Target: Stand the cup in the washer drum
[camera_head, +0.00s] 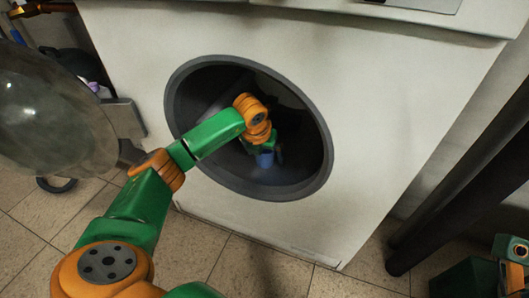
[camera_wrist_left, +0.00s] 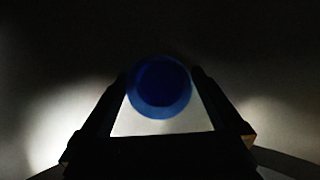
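The blue cup (camera_head: 265,160) is inside the washer drum (camera_head: 215,92), low in its dark interior. My left arm reaches through the round opening, and my left gripper (camera_head: 267,154) is at the cup. In the left wrist view the cup (camera_wrist_left: 160,88) shows its round mouth between the two dark fingers of the left gripper (camera_wrist_left: 160,82). The fingers lie close against both sides of the cup and appear shut on it. The cup's base is hidden, so I cannot tell whether it touches the drum. My right gripper is not in view.
The white washer front (camera_head: 380,100) surrounds the dark round rim (camera_head: 325,160). The glass door (camera_head: 45,110) stands open at the left. Dark posts (camera_head: 455,180) stand at the right. Part of my right arm shows at the lower right. Tiled floor (camera_head: 250,265) lies in front.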

